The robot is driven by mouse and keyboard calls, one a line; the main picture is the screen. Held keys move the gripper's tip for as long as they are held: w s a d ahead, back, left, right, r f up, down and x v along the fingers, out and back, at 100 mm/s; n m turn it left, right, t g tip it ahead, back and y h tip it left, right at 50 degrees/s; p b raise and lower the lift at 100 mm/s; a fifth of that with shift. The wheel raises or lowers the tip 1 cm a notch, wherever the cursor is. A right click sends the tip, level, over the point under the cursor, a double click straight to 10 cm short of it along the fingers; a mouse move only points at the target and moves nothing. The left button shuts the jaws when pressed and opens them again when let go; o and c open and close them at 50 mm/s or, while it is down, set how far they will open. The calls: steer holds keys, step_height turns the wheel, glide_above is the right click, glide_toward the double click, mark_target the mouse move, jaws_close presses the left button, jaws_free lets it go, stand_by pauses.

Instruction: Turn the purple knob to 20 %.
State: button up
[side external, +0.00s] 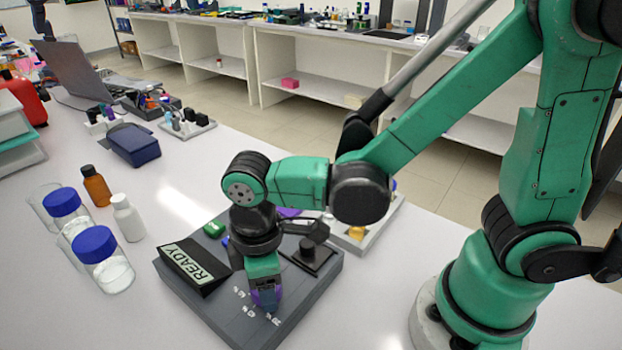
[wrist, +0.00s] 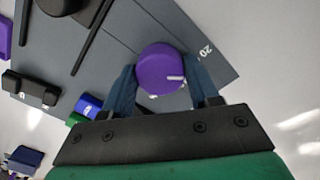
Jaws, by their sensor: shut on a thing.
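The purple knob (wrist: 160,70) sits on the grey panel of the rig (side external: 225,320). In the wrist view my gripper (wrist: 162,80) has its two blue-grey fingers on either side of the knob, shut on it. The knob's white mark points right, towards the right finger. A printed 20 (wrist: 206,50) shows on the panel to the upper right of the knob. In the side view my gripper (side external: 264,285) points down over the knob (side external: 265,299), mostly hiding it. Small white percent labels lie around the knob.
A black display reading READY (side external: 193,266) stands left of my gripper on the panel. A black knob on a dark block (side external: 308,252) is close on the right, and a green button (side external: 214,229) behind. Blue-capped jars (side external: 103,262) stand left of the rig.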

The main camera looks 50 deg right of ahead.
steer(key=shift+n, duration=0.6)
steer(key=o, duration=1.3)
steer(key=shift+r, duration=0.15)
steer(key=shift+r, duration=2.65)
